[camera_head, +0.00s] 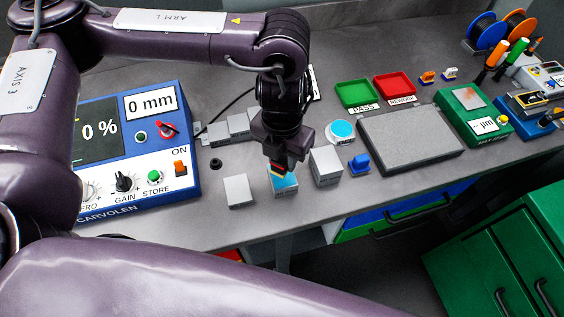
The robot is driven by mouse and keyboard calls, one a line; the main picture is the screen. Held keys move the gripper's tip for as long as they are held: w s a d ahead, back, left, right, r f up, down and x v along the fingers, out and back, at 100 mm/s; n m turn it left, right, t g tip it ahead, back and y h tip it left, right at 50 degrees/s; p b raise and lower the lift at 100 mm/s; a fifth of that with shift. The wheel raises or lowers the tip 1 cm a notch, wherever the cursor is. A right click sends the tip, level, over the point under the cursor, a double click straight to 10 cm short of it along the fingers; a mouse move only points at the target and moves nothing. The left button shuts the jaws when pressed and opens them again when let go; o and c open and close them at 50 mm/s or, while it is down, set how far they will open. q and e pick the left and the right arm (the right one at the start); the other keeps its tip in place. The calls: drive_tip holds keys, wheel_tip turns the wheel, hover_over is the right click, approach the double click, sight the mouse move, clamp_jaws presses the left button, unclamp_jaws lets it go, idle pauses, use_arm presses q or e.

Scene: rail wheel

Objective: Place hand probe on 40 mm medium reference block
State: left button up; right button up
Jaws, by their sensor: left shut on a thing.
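Three light grey reference blocks stand in a row near the bench's front edge: a low one (238,191) at left, a middle one (286,190) with a blue top, and a taller one (326,168) at right. My left gripper (281,160) points down over the middle block and is shut on the hand probe (278,170), a small dark piece with red and yellow showing. The probe's lower end is at the back left part of the blue top. I cannot tell whether it touches. My right gripper is not in view.
The blue meter (150,180) reads 0 mm and 0 %. A round blue-topped tin (341,131), a blue piece (359,162) and a grey plate (410,138) lie to the right. Green (356,94) and red (394,87) trays stand behind. More grey blocks (238,126) stand behind left.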

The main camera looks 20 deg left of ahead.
sight(282, 166)
use_arm(q)
drive_tip(key=shift+f, duration=1.5)
drive_tip(key=shift+f, duration=0.15)
drive_tip(key=o, duration=1)
wheel_tip(282, 166, up, 12)
drive_tip(key=shift+r+b, duration=0.2)
drive_tip(key=shift+b, duration=0.15)
